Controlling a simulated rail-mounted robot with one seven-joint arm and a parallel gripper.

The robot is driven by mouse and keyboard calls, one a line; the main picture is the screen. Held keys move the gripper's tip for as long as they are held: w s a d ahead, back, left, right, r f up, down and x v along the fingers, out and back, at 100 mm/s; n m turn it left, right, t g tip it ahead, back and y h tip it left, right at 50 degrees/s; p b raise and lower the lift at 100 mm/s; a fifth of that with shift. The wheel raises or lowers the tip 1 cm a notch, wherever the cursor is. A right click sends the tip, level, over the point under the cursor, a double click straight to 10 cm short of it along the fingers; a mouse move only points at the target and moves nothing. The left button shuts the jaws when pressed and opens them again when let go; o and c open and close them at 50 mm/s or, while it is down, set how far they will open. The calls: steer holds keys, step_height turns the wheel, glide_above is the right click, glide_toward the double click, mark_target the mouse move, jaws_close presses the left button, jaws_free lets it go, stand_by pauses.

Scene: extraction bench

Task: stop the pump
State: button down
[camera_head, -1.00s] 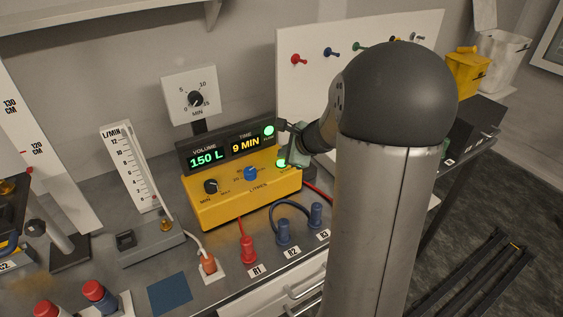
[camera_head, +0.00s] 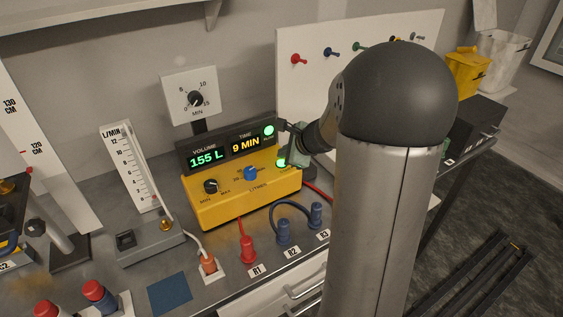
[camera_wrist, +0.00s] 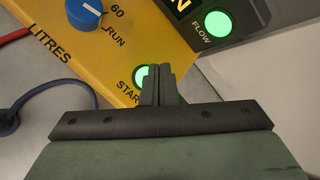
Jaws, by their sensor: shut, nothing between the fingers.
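The pump is a yellow box (camera_head: 235,207) with a dark display panel (camera_head: 215,150). The display reads VOLUME 155 L and TIME 9 MIN. A green FLOW light (camera_head: 269,130) is lit; it also shows in the wrist view (camera_wrist: 217,24). The green-lit START button (camera_head: 281,163) is on the pump's right front. My gripper (camera_head: 288,155) is shut and empty, its tips at the START button. In the wrist view the fingertips (camera_wrist: 160,72) partly cover the button (camera_wrist: 141,75); contact cannot be told. A blue LITRES knob (camera_head: 250,173) and a black MIN–MAX knob (camera_head: 211,186) sit on the face.
A dial timer (camera_head: 194,98) is behind the pump. A flow meter (camera_head: 130,165) stands left. Red and blue plugs (camera_head: 248,251) with cables sit in front. A white pegboard (camera_head: 310,80) is behind my arm. A blue mat (camera_head: 170,294) lies at the front.

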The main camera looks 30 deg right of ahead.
steer(key=shift+f+b, duration=0.4)
steer(key=shift+b, duration=0.1)
steer(key=shift+f+b, duration=0.4)
steer(key=shift+b, duration=0.05)
stand_by(0.5)
steer(key=shift+r, duration=0.1)
steer(key=shift+r+p, duration=0.65)
steer(key=shift+r, duration=0.1)
step_height(320, 180, up, 5)
steer(key=p, duration=0.4)
stand_by(0.9)
